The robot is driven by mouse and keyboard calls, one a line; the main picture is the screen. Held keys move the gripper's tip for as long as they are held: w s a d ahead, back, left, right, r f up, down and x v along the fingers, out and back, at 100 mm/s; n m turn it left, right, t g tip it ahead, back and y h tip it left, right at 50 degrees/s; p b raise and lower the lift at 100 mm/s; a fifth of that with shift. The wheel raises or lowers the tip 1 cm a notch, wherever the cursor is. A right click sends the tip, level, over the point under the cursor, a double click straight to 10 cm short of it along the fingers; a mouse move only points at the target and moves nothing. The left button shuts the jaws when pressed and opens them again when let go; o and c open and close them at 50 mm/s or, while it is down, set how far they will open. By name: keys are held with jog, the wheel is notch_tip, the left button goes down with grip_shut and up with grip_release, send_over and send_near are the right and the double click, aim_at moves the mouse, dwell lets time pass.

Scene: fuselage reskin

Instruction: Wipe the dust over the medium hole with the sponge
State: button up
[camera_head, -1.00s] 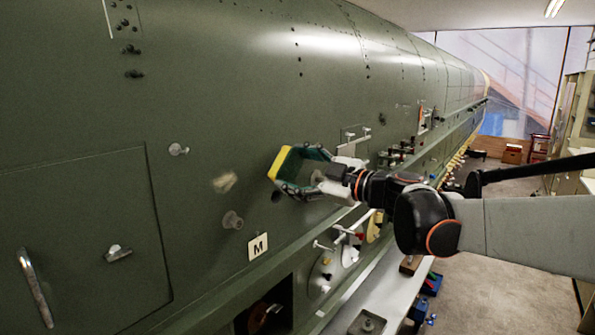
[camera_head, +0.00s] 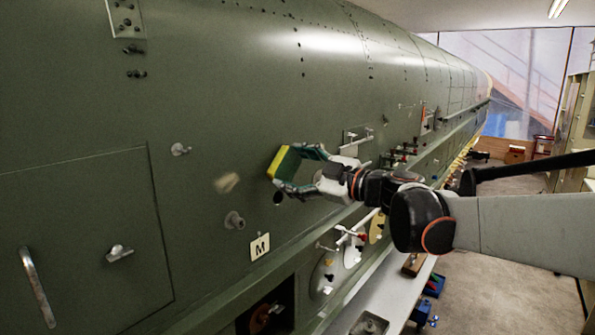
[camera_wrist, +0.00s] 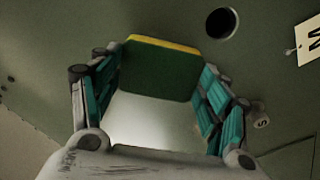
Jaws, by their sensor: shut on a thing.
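The sponge (camera_head: 283,163), yellow on one face and dark green on the other, is held upright between the fingertips of my gripper (camera_head: 290,168). In the wrist view the sponge (camera_wrist: 160,72) spans the gap between the teal-padded fingers. A tan dust smear (camera_head: 227,183) lies on the green fuselage skin to the left of the sponge, with a visible gap between them in the picture. The "M" label (camera_head: 260,247) is below the smear. A dark round hole (camera_head: 278,198) shows just below the sponge. A hole (camera_wrist: 221,23) also shows in the wrist view, left of the M label (camera_wrist: 308,45).
A short round fitting (camera_head: 234,220) projects from the skin between the smear and the label. A knob (camera_head: 180,149) and a latch (camera_head: 119,253) sit farther left. A pale ledge (camera_head: 380,300) runs below the fuselage, bearing small items. The floor at right is open.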

aim_at(300, 164)
jog(key=shift+w+a, duration=0.2)
jog(key=shift+a, duration=0.1)
jog(key=w+d, duration=0.1)
jog(key=w+d+b, duration=0.1)
jog(key=w, duration=0.1)
jog(key=shift+w+d, duration=0.15)
jog(key=shift+d, duration=0.1)
dwell(0.4)
jog(key=shift+s+a, duration=1.3)
jog(key=shift+s, duration=0.3)
jog(key=shift+s+d, duration=0.1)
jog(key=shift+d, duration=0.05)
jog(key=shift+v, duration=2.75)
